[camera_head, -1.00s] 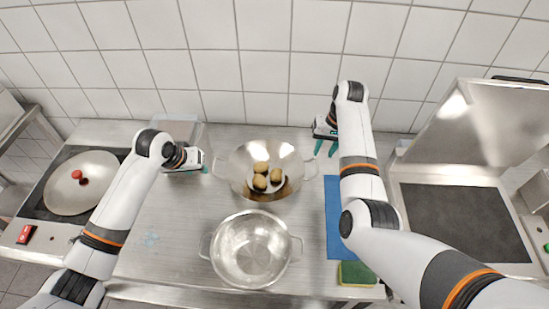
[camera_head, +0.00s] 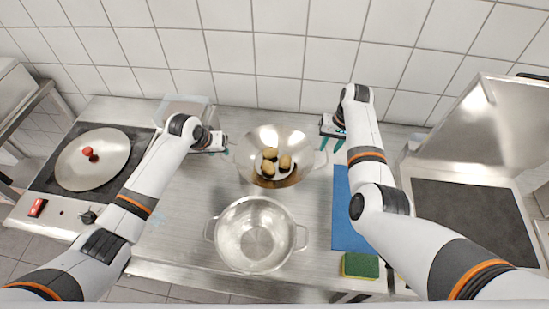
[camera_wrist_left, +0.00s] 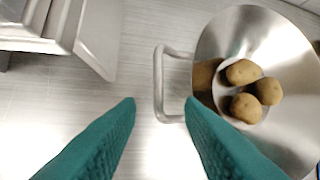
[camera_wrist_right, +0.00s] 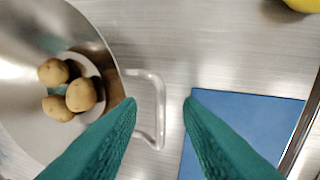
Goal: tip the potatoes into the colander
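Three brown potatoes (camera_head: 285,162) lie at the bottom of a wide shiny metal bowl (camera_head: 252,170) on the steel counter. The metal colander (camera_head: 255,258), with two side handles, stands empty in front of the bowl. My left gripper (camera_head: 224,143) is open at the bowl's left side; in the left wrist view the bowl's left handle (camera_wrist_left: 158,80) lies ahead between its fingertips (camera_wrist_left: 160,103). My right gripper (camera_head: 338,146) is open at the right side; in the right wrist view the right handle (camera_wrist_right: 158,110) shows between its fingertips (camera_wrist_right: 160,98). Neither gripper visibly grips a handle.
A blue mat (camera_head: 346,225) and a green-yellow sponge (camera_head: 360,266) lie right of the colander. A clear container (camera_head: 180,108) stands behind my left arm. A hob with a lidded pan (camera_head: 90,165) is at left, a raised-lid appliance (camera_head: 460,220) at right. A tiled wall is behind.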

